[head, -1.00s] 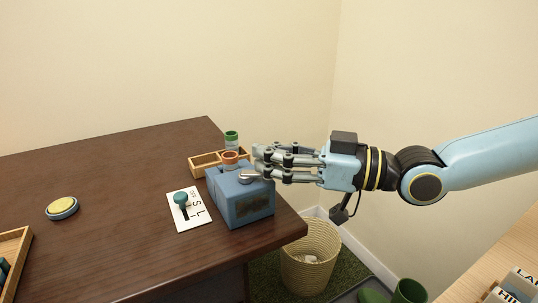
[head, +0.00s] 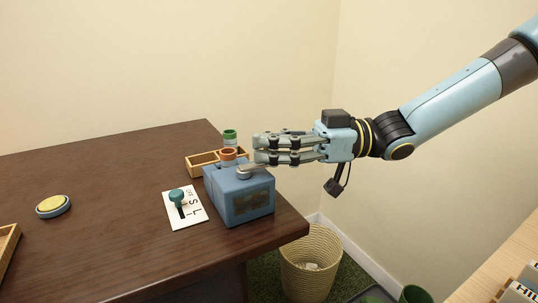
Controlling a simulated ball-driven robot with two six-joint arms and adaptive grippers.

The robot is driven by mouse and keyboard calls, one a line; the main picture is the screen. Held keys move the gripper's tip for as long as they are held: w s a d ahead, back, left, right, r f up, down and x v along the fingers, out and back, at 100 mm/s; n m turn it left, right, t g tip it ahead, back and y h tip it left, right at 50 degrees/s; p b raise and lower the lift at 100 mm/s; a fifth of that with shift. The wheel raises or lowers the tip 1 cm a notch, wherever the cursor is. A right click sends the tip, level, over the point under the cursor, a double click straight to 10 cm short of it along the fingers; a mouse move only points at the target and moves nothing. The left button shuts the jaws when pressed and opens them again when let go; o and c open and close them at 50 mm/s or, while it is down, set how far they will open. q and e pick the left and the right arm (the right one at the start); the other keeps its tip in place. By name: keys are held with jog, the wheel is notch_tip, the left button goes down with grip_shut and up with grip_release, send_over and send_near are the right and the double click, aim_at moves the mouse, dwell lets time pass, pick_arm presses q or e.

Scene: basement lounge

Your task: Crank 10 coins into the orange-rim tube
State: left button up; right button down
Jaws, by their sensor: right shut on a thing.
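A blue box-shaped coin machine (head: 238,195) stands near the right end of the dark wooden table. The orange-rim tube (head: 228,155) stands upright at its back, and a green-rim tube (head: 230,136) stands behind that. A grey metal crank (head: 245,172) sits on top of the machine. My right gripper (head: 258,152) reaches in from the right, its fingers shut just above the machine's top at the crank; its knob is hidden between the fingers. No coins can be made out. My left gripper is not in view.
A white card with a teal-knobbed lever (head: 177,197) lies left of the machine. A wooden divided tray (head: 203,162) is behind it. A yellow-topped round button (head: 53,206) sits at left. A wicker basket (head: 311,262) stands on the floor at right.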

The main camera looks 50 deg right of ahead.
jog(key=shift+w+d+f+n+g+y+b, duration=0.1)
jog(key=shift+w+d+n+g+y+b, duration=0.15)
jog(key=shift+n+g, duration=0.2)
jog(key=shift+a, duration=0.1)
jog(key=c, duration=1.2)
grip_release()
jog(key=shift+s, duration=0.1)
jog(key=shift+o, duration=0.2)
